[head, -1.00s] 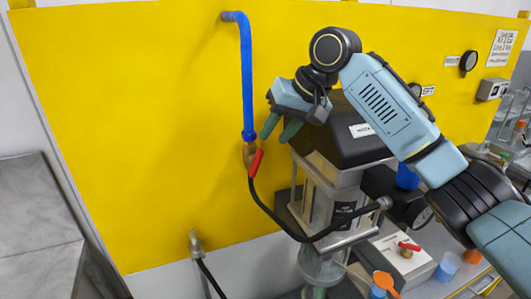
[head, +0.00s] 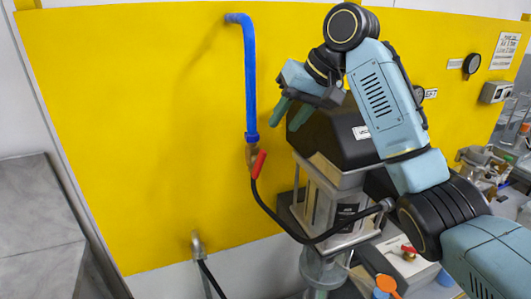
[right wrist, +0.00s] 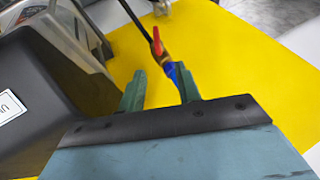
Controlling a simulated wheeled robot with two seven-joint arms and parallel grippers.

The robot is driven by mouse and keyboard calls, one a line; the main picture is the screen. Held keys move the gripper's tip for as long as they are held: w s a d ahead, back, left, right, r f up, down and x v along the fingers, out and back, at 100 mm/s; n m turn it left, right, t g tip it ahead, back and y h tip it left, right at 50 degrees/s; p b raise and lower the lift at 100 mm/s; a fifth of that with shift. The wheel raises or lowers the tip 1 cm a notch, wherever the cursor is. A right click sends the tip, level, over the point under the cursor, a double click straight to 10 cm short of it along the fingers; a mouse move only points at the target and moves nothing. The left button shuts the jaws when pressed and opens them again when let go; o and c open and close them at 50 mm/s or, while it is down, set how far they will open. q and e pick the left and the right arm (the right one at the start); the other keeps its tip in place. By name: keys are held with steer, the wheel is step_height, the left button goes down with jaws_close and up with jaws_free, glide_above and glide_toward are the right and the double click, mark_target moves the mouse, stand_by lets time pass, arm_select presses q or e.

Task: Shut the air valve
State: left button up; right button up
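The air valve is a small brass body (head: 252,153) under the blue pipe (head: 250,80) on the yellow wall. Its red lever (head: 259,165) points down and slightly right, roughly in line with the pipe. A black hose leaves below it. My right gripper (head: 284,122) is above and right of the valve, fingers apart, empty and not touching it. In the right wrist view, the red lever (right wrist: 157,42) and brass body (right wrist: 163,56) show beyond the gap between the open green fingers (right wrist: 160,78). My left gripper is not in view.
The agitator's dark motor housing (head: 335,132) stands right of the valve, close to my right gripper. Another red-handled brass fitting (head: 408,250) sits on a white box at lower right. A wall tap (head: 197,243) is below left. The yellow wall left of the pipe is clear.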

mark_target(265, 155)
steer(key=p+x, duration=0.2)
steer(key=x, duration=1.1)
steer(key=shift+f, duration=0.45)
jaws_close()
